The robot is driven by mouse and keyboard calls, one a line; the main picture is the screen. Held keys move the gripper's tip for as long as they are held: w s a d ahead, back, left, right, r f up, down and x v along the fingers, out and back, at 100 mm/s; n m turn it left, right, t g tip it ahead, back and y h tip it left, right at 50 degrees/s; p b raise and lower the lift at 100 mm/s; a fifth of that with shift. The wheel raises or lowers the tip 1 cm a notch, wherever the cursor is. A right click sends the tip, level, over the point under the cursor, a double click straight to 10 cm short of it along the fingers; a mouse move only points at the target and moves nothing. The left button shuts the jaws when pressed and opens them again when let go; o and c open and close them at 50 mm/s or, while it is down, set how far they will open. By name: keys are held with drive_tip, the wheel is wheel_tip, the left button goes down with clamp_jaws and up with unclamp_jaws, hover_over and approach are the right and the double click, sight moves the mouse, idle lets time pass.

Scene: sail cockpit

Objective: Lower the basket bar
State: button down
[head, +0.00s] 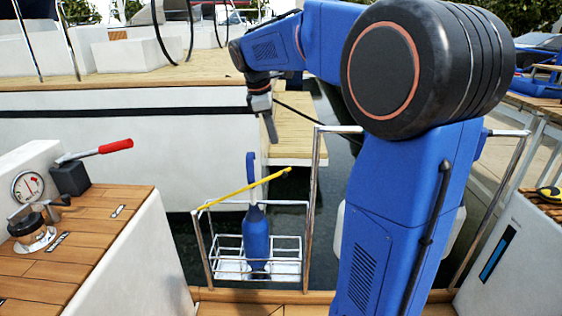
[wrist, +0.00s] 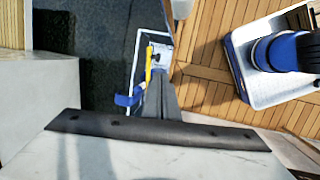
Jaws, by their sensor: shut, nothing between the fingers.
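The yellow basket bar (head: 245,188) is tilted, its right end raised above a white wire basket (head: 225,262) on rails over the water. A blue fender (head: 256,235) stands upright in the basket, its top loop rising past the bar. My gripper (head: 270,138) is shut and empty, pointing down above the bar's raised end and apart from it in the head view. In the wrist view the closed fingers (wrist: 160,85) reach over the basket, close beside the yellow bar (wrist: 149,68) and the blue fender loop (wrist: 130,98). The fingers hide part of the basket.
A white boat hull (head: 120,140) stands behind the basket. A red-handled lever (head: 105,148), a gauge (head: 28,187) and a winch (head: 32,232) are on the left coaming. Metal rail posts (head: 312,200) rise right of the basket. Water shows around it.

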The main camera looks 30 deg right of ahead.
drive_tip(key=w+a+h, duration=0.1)
drive_tip(key=a, duration=0.1)
approach(284, 173)
drive_tip(key=shift+g, duration=0.3)
drive_tip(key=x, duration=0.6)
drive_tip(key=shift+w+f, duration=0.25)
drive_tip(key=shift+w, duration=0.05)
drive_tip(key=s+d+f+t+y, duration=0.1)
drive_tip(key=d+f, duration=0.1)
drive_tip(key=f, duration=0.5)
drive_tip(key=s+d+f+t+y, duration=0.1)
drive_tip(key=s+d+f+y, duration=0.1)
drive_tip(key=f, duration=0.5)
drive_tip(key=shift+s+d+f, duration=0.25)
drive_tip(key=shift+s+d, duration=0.05)
drive_tip(key=shift+d, duration=0.4)
drive_tip(key=shift+r, duration=0.15)
